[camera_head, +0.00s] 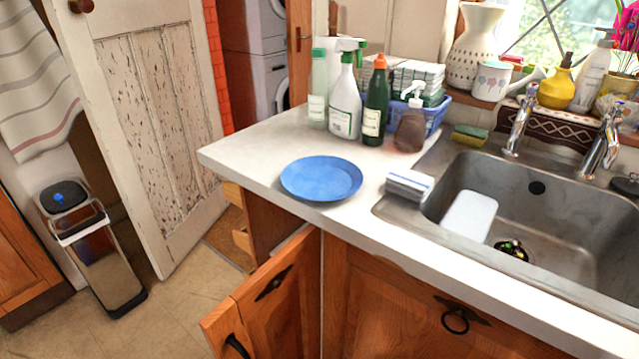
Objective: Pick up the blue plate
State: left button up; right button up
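The blue plate (321,178) lies flat on the white countertop (262,150), near its front left edge. Nothing covers the plate, and nothing is on it. Neither of my grippers shows in the head view.
Several bottles, such as a white spray bottle (345,105) and a green bottle (376,105), stand behind the plate. A cabinet door (275,290) hangs open below the counter.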

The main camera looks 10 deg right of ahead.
aim_at(317, 178)
jog(key=i+j+z, duration=0.15)
jog(key=j, duration=0.65)
jog(key=j+z, duration=0.15)
jog(key=j, duration=0.6)
jog(key=i+j+z, duration=0.25)
jog(key=i+j, duration=0.35)
jog(key=i, duration=0.15)
